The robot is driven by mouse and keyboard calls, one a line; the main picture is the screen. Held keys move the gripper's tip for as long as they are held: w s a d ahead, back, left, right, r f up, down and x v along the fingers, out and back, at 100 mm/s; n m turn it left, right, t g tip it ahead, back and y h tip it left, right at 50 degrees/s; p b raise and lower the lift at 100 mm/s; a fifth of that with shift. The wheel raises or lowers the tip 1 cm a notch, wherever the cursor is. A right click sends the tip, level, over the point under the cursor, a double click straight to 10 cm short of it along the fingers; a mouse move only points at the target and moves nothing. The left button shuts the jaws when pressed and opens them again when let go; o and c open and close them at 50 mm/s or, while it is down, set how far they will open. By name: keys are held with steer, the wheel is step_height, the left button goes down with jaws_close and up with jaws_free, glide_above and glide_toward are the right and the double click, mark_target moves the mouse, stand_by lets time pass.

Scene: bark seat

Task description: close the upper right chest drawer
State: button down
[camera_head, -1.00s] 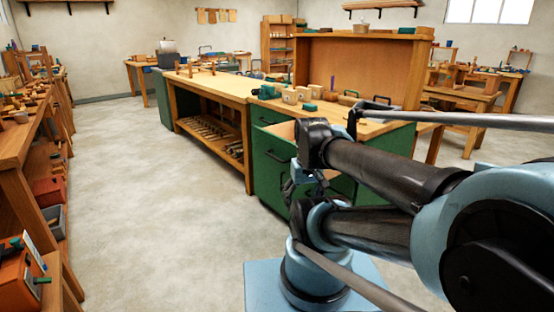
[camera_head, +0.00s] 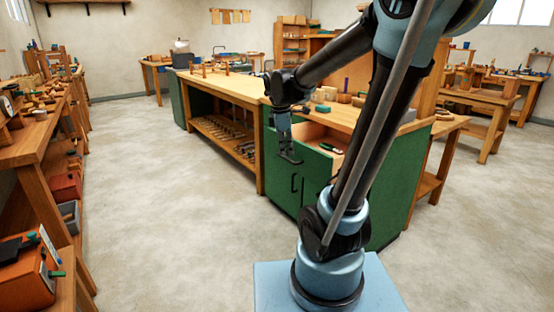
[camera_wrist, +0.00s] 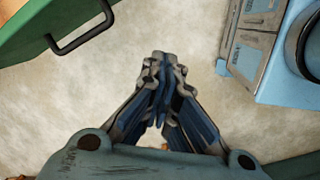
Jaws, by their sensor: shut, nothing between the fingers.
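The upper right chest drawer (camera_head: 318,137) stands open in the head view, its pale wooden inside showing with a small green-and-dark item in it. It belongs to the green chest (camera_head: 390,195) under the workbench. My gripper (camera_head: 290,158) hangs pointing down in front of the drawer's green front and partly covers it. In the wrist view my gripper (camera_wrist: 163,62) is shut and empty, with its fingertips together above the floor. A green front with a black bar handle (camera_wrist: 82,32) is at the upper left there, apart from the fingers.
Blocks and tools lie on the workbench top (camera_head: 225,88). Cupboard doors with a dark handle (camera_head: 294,184) are below the drawer. Clear concrete floor (camera_head: 170,210) lies to the left. A tool-laden bench (camera_head: 35,150) lines the left side.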

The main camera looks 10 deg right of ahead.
steer(key=w+a+n, duration=0.7)
steer(key=w, duration=0.3)
steer(key=w+d+f, duration=0.4)
steer(key=d+f, duration=0.1)
steer(key=f, duration=0.4)
steer(key=shift+f+n+h, duration=0.35)
steer(key=shift+n+h, duration=0.05)
steer(key=shift+a, duration=0.1)
